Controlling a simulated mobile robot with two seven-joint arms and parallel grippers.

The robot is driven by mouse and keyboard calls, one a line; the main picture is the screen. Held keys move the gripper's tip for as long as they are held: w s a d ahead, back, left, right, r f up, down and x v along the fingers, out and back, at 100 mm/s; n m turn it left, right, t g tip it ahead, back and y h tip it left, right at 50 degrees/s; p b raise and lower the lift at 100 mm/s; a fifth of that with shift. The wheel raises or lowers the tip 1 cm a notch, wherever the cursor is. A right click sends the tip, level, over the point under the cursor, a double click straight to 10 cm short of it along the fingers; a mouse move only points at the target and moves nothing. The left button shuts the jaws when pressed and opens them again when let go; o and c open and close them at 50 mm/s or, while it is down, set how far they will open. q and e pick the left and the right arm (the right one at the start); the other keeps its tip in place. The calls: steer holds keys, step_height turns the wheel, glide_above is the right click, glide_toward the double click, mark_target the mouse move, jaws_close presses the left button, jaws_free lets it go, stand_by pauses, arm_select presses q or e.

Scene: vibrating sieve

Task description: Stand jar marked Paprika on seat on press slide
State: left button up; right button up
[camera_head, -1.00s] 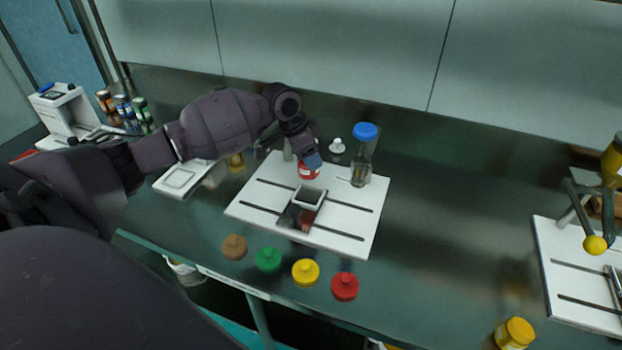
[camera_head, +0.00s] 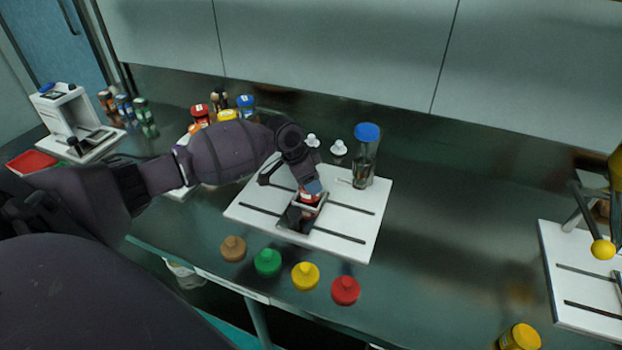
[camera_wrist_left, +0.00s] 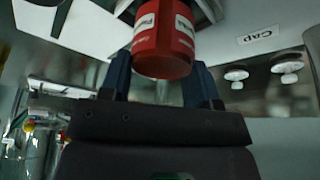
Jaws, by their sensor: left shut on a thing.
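My left gripper (camera_head: 312,190) is shut on a red jar (camera_head: 307,197) with white labels, whose print is too small to read in the head view. In the left wrist view the red jar (camera_wrist_left: 163,42) sits between the two blue fingers of the gripper (camera_wrist_left: 163,85). The jar is at the small square seat (camera_head: 295,212) on the white slotted plate (camera_head: 345,222) of the press. The gripper and jar hide part of the seat, and I cannot tell whether the jar touches it.
A clear container with a blue lid (camera_head: 365,155) stands at the plate's back right. Brown (camera_head: 233,249), green (camera_head: 267,262), yellow (camera_head: 305,276) and red (camera_head: 345,290) caps line the front. Several jars (camera_head: 225,108) stand behind my arm. The bench right of the plate is mostly clear.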

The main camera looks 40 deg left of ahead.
arm_select(q)
steer(key=shift+f, duration=0.15)
steer(key=o, duration=0.9)
steer(key=shift+r, duration=0.2)
steer(key=p+v, duration=0.2)
steer(key=v, duration=1)
steer(key=shift+w, duration=0.1)
